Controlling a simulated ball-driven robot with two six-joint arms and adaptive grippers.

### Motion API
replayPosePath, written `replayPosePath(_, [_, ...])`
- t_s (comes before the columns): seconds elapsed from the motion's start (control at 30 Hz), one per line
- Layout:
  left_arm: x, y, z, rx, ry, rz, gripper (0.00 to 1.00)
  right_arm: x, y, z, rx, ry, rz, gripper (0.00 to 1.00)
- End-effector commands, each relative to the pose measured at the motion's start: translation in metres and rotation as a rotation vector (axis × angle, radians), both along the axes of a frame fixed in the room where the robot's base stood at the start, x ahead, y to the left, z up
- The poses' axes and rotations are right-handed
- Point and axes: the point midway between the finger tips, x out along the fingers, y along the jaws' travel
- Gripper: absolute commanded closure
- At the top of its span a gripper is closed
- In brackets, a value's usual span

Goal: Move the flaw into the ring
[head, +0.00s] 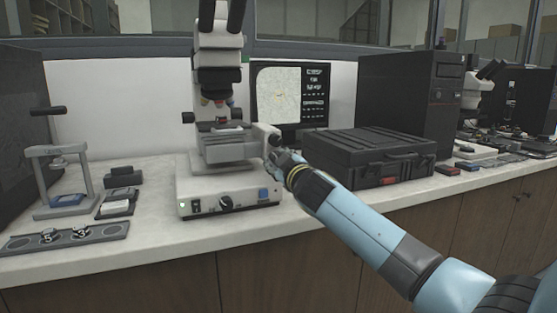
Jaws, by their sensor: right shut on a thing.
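A white microscope (218,50) stands on the bench, with its stage (222,128) under the lenses. To its right a monitor (277,97) shows a pale, grainy picture with a column of white marks on black beside it. The flaw and the ring are too small to make out clearly in that picture. My right gripper (277,152) is at the right side of the microscope, shut on the dark stage knob (274,137); its fingers partly hide the knob. My left gripper is not in view.
A black case (368,150) lies close to the right of my right arm, before a black computer tower (410,95). A small press (60,180) and a tray with numbered pieces (65,238) stand at the left. The bench front before the microscope is clear.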

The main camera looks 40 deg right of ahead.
Motion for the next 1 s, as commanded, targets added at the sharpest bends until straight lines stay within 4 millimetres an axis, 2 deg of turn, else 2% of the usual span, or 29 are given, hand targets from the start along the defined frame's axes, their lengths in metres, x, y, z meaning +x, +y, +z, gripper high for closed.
replayPosePath(0.5, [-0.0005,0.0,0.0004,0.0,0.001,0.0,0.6,-0.0005,0.0005,-0.0023,-0.021,0.008,0.0,1.0])
replayPosePath(0.53, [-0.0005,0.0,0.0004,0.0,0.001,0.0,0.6,-0.0005,0.0005,-0.0023,-0.021,0.008,0.0,0.69])
replayPosePath(0.67, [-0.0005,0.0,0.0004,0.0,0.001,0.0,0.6,-0.0004,0.0004,-0.0018,-0.021,0.007,0.001,0.52])
replayPosePath(0.7, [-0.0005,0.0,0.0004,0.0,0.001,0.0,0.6,-0.0003,0.0004,-0.0015,-0.021,0.007,0.001,0.5])
replayPosePath(1.0, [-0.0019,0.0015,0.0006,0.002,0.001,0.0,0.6,-0.0034,0.0011,-0.001,-0.022,0.006,0.001,0.5])
